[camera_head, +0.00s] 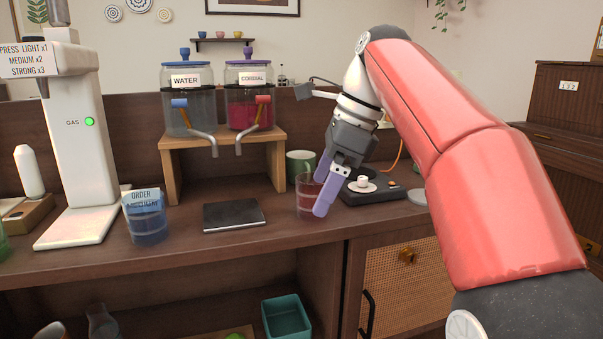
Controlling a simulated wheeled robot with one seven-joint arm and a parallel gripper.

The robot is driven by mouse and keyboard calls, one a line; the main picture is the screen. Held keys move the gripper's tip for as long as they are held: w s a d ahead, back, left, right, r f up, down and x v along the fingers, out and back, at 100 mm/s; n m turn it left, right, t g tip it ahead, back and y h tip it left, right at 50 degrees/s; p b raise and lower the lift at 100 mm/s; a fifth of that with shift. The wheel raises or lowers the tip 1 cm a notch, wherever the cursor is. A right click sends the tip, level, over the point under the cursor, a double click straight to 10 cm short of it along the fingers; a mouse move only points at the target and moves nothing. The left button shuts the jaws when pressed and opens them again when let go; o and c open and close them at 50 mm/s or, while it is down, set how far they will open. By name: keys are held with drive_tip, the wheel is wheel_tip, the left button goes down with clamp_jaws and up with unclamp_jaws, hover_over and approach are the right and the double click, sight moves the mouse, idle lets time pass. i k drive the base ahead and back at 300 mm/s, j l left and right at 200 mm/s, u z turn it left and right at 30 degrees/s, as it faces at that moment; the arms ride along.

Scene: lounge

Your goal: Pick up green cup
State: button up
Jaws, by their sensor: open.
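A green mug (300,161) stands on the counter to the right of the drink stand, partly hidden behind a clear reddish glass (306,197). A second green item, apparently a cup or glass (3,245), is cut off by the left edge, so its shape cannot be told. My gripper (319,196) points down at the counter with its purple fingers apart. The fingers overlap the reddish glass's right side in the picture. I cannot tell whether they touch it or are around it. The green mug is behind the fingers and apart from them.
The counter (250,258) also holds a blue glass labelled order (147,218), a dark square pad (234,215) and a white gas machine (85,150). WATER (188,100) and CORDIAL (248,98) dispensers stand on a wooden stand (173,172). A dark device (375,188) is right of my gripper.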

sight(296, 162)
drive_tip(key=i, duration=0.95)
